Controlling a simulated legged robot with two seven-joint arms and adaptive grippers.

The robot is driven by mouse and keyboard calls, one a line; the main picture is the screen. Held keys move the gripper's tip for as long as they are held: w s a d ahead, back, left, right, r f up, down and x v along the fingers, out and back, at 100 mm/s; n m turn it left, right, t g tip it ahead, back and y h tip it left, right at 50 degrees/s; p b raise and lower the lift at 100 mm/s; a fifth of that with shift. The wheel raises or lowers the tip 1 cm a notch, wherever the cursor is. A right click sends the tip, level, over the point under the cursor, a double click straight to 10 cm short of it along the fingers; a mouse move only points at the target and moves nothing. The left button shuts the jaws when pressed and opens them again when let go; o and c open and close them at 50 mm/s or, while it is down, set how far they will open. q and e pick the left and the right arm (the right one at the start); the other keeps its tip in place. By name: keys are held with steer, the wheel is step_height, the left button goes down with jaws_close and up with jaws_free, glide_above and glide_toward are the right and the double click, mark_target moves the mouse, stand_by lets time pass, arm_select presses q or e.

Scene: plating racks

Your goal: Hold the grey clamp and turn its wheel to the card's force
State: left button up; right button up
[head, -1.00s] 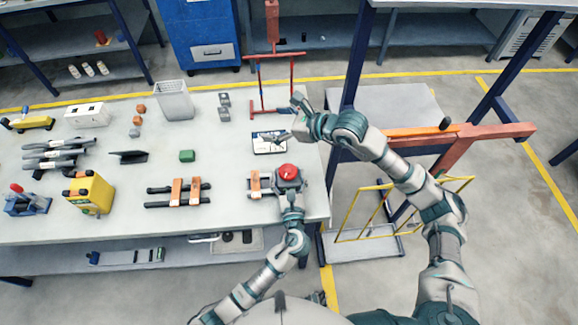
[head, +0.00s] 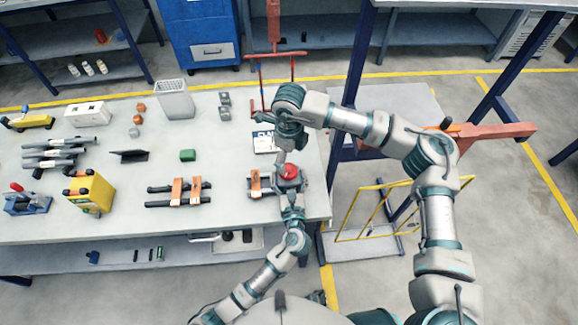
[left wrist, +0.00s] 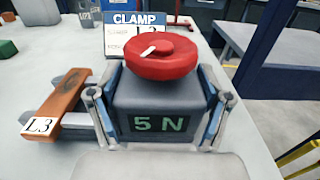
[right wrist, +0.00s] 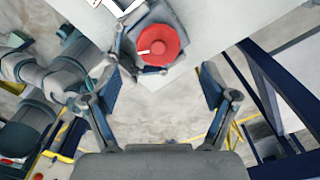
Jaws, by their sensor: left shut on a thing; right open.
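The grey clamp (left wrist: 160,100) stands on the table near its right edge, with a red wheel (left wrist: 160,57) on top bearing a white pointer mark. Its front display reads "5 N". My left gripper (head: 291,190) is shut on the clamp body, a finger on each side. A card (head: 264,143) stands behind; in the left wrist view it reads "CLAMP", with "L3" partly hidden by the wheel. My right gripper (right wrist: 160,85) is open and empty; the wheel shows beyond its fingers, nearer the top, not between them.
An orange block labelled L3 (left wrist: 52,105) lies on grey bars left of the clamp. A similar bar set (head: 178,191), a yellow box (head: 90,193) and a green block (head: 188,155) are farther left. A red stand (head: 272,85) is at the back. The table's right edge is close.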

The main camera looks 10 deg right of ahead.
mark_target(289, 169)
step_height(289, 169, down, 6)
steer(key=shift+r, duration=0.2)
steer(key=c, duration=1.2)
